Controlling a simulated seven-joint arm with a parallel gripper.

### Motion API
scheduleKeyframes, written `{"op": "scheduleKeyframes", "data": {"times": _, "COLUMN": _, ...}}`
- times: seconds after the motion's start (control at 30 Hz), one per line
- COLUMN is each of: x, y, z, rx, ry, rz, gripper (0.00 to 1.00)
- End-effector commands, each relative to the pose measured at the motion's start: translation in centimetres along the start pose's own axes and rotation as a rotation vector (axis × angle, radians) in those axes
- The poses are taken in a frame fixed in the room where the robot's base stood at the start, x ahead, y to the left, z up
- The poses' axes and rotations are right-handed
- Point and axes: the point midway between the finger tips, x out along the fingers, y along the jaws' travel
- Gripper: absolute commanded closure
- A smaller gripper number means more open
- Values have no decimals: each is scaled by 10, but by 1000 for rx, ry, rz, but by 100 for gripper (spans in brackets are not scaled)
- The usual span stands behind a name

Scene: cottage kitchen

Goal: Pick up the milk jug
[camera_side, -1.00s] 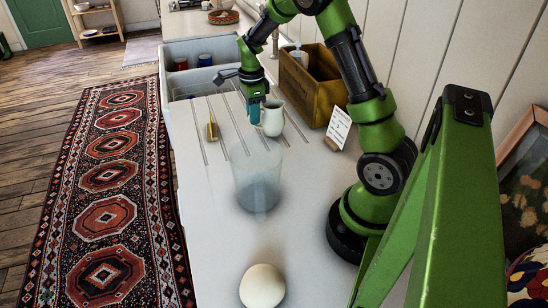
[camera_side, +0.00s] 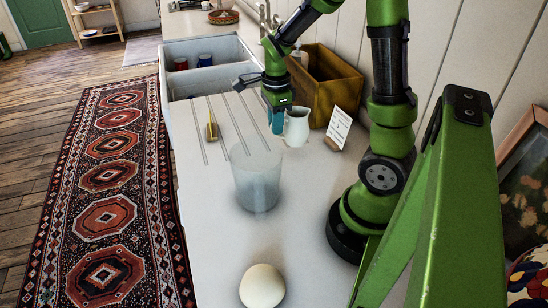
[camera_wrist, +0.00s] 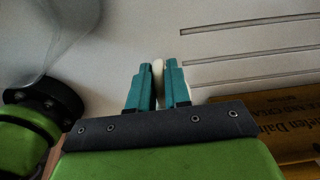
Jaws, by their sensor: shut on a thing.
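The milk jug (camera_side: 297,128) is a small white pitcher, upright near the wooden box in the side view. My gripper (camera_side: 277,112), with teal fingers, is at its left side and shut on it. In the wrist view a thin pale strip of the jug (camera_wrist: 159,73) shows between the two close fingertips (camera_wrist: 158,82). The rest of the jug is hidden there behind the fingers and gripper body. Whether the jug's base is clear of the counter is hard to tell.
A wooden box (camera_side: 335,98) stands behind the jug, with a small card (camera_side: 339,127) to its right. A translucent cup (camera_side: 257,182) stands in front. A yellow-edged sponge or brush (camera_side: 212,131) lies left on the grooved counter. A white round object (camera_side: 262,286) is nearest.

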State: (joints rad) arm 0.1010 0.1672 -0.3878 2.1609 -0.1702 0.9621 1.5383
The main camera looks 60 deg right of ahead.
Motion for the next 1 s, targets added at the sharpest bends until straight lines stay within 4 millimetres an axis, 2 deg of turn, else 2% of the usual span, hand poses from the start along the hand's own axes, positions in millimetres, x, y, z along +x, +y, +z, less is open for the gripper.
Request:
{"op": "scheduleKeyframes", "data": {"times": 0.2, "x": -3, "y": 23, "z": -7, "rx": 0, "ry": -2, "rz": -2, "gripper": 100}}
{"op": "scheduleKeyframes", "data": {"times": 0.5, "x": -5, "y": 43, "z": -13, "rx": 0, "ry": -1, "rz": -1, "gripper": 100}}
{"op": "scheduleKeyframes", "data": {"times": 1.0, "x": -6, "y": 52, "z": -16, "rx": 0, "ry": 0, "rz": -1, "gripper": 100}}
